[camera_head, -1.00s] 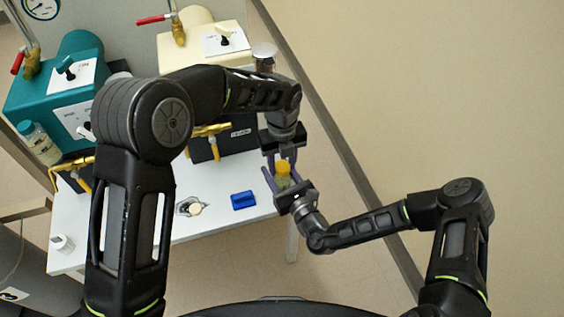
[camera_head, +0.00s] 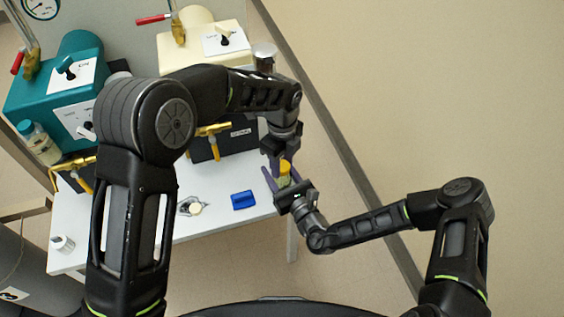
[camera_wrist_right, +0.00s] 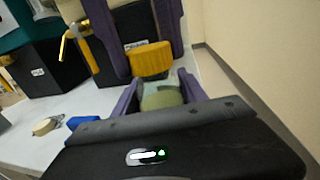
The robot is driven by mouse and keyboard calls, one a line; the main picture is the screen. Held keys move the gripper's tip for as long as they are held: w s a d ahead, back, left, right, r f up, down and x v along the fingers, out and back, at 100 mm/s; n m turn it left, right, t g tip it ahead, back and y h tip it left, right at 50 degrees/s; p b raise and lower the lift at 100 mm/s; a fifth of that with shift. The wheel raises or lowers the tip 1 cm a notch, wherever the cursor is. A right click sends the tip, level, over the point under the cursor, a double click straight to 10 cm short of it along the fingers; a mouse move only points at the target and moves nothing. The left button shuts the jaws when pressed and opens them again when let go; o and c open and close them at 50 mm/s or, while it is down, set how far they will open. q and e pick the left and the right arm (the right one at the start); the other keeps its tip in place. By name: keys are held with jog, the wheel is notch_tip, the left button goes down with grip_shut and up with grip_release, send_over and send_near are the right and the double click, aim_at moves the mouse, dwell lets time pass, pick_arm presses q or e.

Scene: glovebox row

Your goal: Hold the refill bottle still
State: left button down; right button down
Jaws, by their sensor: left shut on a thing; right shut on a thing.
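The refill bottle is a small clear bottle (camera_head: 284,181) with yellow-green contents and an orange-yellow cap (camera_head: 285,167). It stands roughly upright above the table's right edge. My right gripper (camera_head: 283,184) is shut on the bottle's body from the near side. In the right wrist view the bottle (camera_wrist_right: 161,97) sits between its purple fingers, under the ribbed cap (camera_wrist_right: 151,60). My left gripper (camera_head: 284,160) comes down from above and is shut at the cap, with its purple fingers on either side. Part of the cap is hidden by the fingers.
A white table (camera_head: 225,220) carries a blue block (camera_head: 243,200) and a small round beige-topped piece (camera_head: 195,209). A small white container (camera_head: 62,243) lies at its left. Teal (camera_head: 30,92) and cream (camera_head: 195,48) units stand behind. The floor at right is clear.

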pick_arm(q)
jog(key=n, duration=0.5)
jog(key=shift+n, duration=0.3)
jog(key=n, duration=0.5)
jog(key=shift+n, duration=0.3)
jog(key=n, duration=0.5)
jog(key=shift+n, duration=0.4)
jog(key=n, duration=0.2)
jog(key=shift+n, duration=0.4)
jog(key=n, duration=0.5)
jog(key=shift+n, duration=0.4)
jog(key=n, duration=0.2)
jog(key=shift+n, duration=0.4)
jog(key=n, duration=0.2)
jog(key=shift+r+n, duration=0.1)
jog(key=shift+n, duration=0.3)
jog(key=n, duration=0.5)
